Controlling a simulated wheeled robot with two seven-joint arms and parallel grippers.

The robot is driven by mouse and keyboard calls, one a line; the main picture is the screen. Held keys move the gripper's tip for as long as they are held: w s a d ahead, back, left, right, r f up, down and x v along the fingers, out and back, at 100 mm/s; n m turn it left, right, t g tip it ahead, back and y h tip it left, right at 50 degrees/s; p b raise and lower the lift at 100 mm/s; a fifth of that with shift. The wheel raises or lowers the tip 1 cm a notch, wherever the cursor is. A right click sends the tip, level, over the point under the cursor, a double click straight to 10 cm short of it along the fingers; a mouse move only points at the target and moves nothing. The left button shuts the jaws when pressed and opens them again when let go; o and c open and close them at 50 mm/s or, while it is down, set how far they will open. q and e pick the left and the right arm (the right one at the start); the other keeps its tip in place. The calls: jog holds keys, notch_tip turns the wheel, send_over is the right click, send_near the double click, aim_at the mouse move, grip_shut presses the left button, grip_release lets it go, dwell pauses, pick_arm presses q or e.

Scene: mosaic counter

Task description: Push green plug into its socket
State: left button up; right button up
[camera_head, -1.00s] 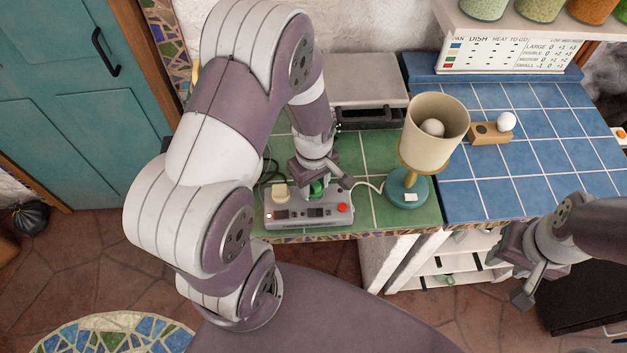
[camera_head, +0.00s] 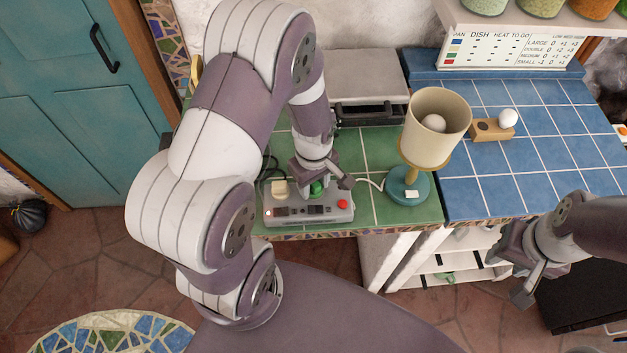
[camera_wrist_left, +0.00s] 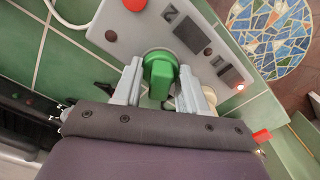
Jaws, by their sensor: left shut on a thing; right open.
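The green plug (camera_wrist_left: 160,78) is between the fingers of my left gripper (camera_wrist_left: 162,88), which is shut on it. In the head view, the green plug (camera_head: 317,187) shows under my left gripper (camera_head: 318,178), at the back edge of the grey power strip (camera_head: 335,214). The plug sits over or at the strip; its prongs and the socket beneath are hidden, so I cannot tell how deep it is. The strip also shows in the left wrist view (camera_wrist_left: 130,32). My right gripper (camera_head: 513,278) is open and empty in front of the counter.
A cream plug (camera_head: 280,188) stands at the strip's left, and a red button (camera_head: 345,205) is at its right. A lamp (camera_head: 405,190) with a cream shade stands to the right. A grey appliance (camera_head: 365,85) is behind. Blue tiles (camera_head: 490,185) at right are mostly clear.

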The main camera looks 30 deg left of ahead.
pick_arm(q)
jog(key=o, duration=1.1)
notch_tip(320, 180, up, 13)
jog(key=shift+f+b, duration=0.15)
jog(key=shift+b, duration=0.2)
